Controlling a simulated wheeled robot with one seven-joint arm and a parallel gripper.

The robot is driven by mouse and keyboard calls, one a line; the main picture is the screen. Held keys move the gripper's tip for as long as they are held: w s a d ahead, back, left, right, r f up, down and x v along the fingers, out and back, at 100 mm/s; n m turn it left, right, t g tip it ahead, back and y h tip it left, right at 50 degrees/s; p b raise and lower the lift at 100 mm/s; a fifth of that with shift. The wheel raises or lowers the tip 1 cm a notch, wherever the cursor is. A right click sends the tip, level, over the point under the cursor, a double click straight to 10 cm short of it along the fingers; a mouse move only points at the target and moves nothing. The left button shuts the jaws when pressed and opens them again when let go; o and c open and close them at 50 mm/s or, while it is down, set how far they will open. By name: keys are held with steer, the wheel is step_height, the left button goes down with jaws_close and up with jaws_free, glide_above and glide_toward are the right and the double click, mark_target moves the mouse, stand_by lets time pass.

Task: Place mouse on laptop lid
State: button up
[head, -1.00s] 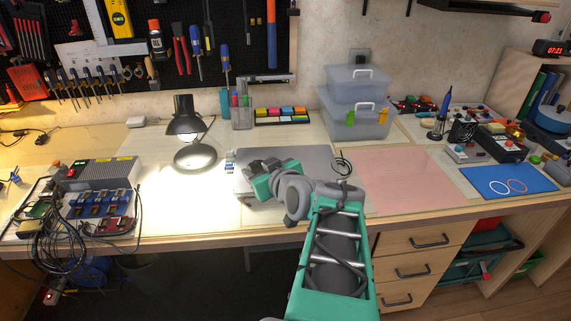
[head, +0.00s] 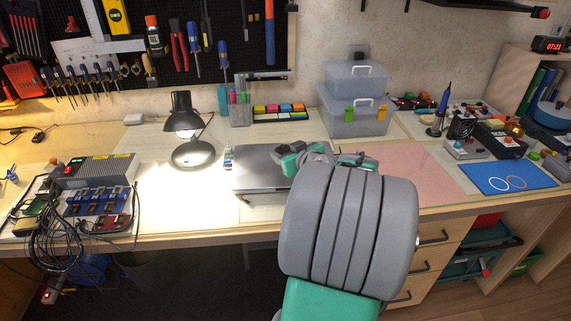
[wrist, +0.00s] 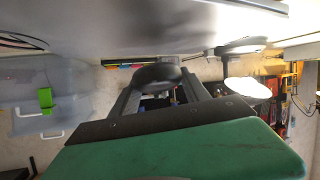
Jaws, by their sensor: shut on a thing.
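The closed grey laptop (head: 258,177) lies on the bench in the head view, its right part hidden behind my arm. Its lid (wrist: 150,25) fills the top of the wrist view, which is upside down. My gripper (wrist: 158,85) is shut on a dark rounded mouse (wrist: 157,73), held between the two fingers. In the head view my gripper (head: 282,152) is over the back right part of the lid, and I cannot make out the mouse there. The mouse is close to the lid surface; I cannot tell whether they touch.
A lit desk lamp (head: 188,135) stands left of the laptop. A pen holder (head: 239,110) and a tray of coloured notes (head: 279,112) are behind it. Clear stacked boxes (head: 355,110) stand at the back right. A pink mat (head: 415,170) lies to the right.

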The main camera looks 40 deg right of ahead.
steer(key=shift+w+d+f, duration=0.15)
steer(key=shift+w+f, duration=0.15)
steer(key=shift+f, duration=0.1)
steer(key=shift+w+f+b, duration=0.1)
steer(key=shift+f+b, duration=0.2)
steer(key=shift+f, duration=1.3)
steer(key=shift+f, duration=0.15)
steer(key=o, duration=1.4)
steer(key=shift+r, duration=0.25)
steer(key=p+v, duration=0.1)
steer(key=v, duration=1)
steer(key=shift+d, duration=0.1)
steer(key=shift+s+a+r, duration=0.1)
steer(key=shift+s+a, duration=0.1)
steer(key=shift+s, duration=0.25)
